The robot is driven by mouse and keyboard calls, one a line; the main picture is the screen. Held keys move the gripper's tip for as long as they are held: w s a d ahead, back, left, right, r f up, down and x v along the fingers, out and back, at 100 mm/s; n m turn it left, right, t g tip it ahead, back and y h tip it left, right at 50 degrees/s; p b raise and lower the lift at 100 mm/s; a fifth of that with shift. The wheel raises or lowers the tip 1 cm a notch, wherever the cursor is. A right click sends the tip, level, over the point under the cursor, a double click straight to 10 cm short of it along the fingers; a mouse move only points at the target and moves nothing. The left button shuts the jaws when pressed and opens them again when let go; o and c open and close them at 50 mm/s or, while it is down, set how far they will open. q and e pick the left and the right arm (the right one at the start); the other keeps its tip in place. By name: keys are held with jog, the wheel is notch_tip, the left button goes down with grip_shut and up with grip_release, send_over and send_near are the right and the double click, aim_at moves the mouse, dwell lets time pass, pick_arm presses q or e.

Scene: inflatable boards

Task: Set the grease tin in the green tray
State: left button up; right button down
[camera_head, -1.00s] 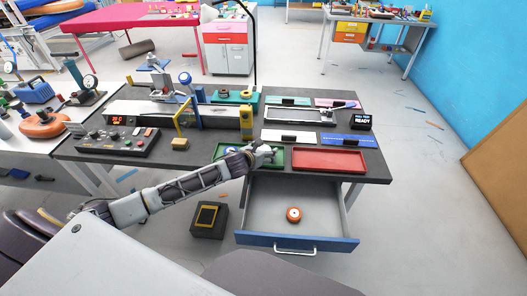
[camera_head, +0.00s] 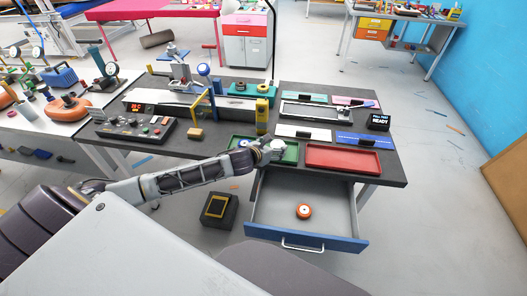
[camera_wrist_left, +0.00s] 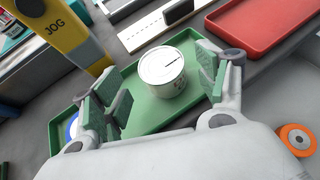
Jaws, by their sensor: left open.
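The white grease tin (camera_wrist_left: 163,70) stands upright in the green tray (camera_wrist_left: 139,122), seen in the left wrist view. My left gripper (camera_wrist_left: 158,86) is open, with one finger on each side of the tin and gaps between the pads and the tin. In the head view, my left gripper (camera_head: 273,150) is over the green tray (camera_head: 291,159), on the front of the dark bench. The tin is hard to separate from the gripper there. My right gripper is not in view.
A red tray (camera_head: 343,159) lies right of the green one. Below is an open drawer (camera_head: 330,212) holding an orange round item (camera_head: 303,211). A blue and white round item (camera_wrist_left: 72,126) is at the green tray's left end. A yellow JOG post (camera_wrist_left: 62,32) stands behind.

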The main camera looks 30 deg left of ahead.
pick_arm(q)
jog(key=v, duration=0.7)
dwell(0.3)
jog(key=shift+s, duration=0.1)
dwell(1.4)
